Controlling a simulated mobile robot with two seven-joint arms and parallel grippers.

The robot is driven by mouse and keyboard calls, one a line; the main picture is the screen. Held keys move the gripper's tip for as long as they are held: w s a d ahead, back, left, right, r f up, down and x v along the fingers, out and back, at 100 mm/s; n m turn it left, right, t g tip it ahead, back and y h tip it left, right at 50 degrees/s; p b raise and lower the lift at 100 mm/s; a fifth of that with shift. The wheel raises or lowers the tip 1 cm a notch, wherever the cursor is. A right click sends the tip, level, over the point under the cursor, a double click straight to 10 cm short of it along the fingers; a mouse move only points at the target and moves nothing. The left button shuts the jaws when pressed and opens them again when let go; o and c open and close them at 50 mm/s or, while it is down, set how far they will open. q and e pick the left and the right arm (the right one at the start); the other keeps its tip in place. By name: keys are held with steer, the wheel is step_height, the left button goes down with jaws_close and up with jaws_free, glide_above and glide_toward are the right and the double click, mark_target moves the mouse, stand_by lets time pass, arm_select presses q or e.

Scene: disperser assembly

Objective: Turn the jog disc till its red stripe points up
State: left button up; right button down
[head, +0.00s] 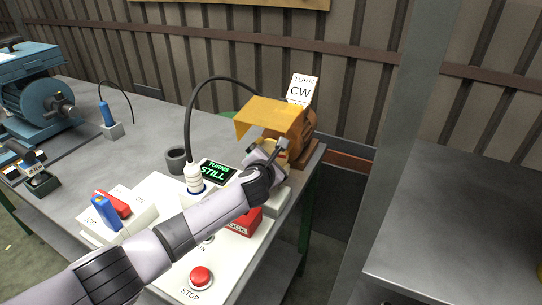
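A brown-orange motor-like machine (308,126) stands at the back right corner of the bench under an orange-yellow hood (268,114). My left arm comes in from the lower left. Its gripper (280,150) is at the near side of this machine, just below the hood. A small yellow rounded part shows beside the gripper. I cannot tell whether it is the jog disc, and no red stripe can be made out. The fingers are small and partly hidden, so I cannot tell whether they are open or shut. My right gripper is not in view.
A white sign (301,90) reads "TURN CW". A small display (216,171) reads "TURNS STILL". A white control box with a red stop button (200,278) lies under my arm. A black cable arches from a white plug (194,179). A blue machine (40,95) stands far left.

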arm_select(q)
steer(key=shift+a+r+n+p, duration=0.1)
steer(key=shift+r+n+p, duration=0.2)
steer(key=shift+p, duration=0.15)
steer(key=shift+f+n+g+h, duration=0.25)
steer(key=shift+n+g+h, duration=0.15)
steer(key=shift+n+h, duration=0.15)
steer(key=o, duration=0.7)
steer(key=shift+v, duration=3.55)
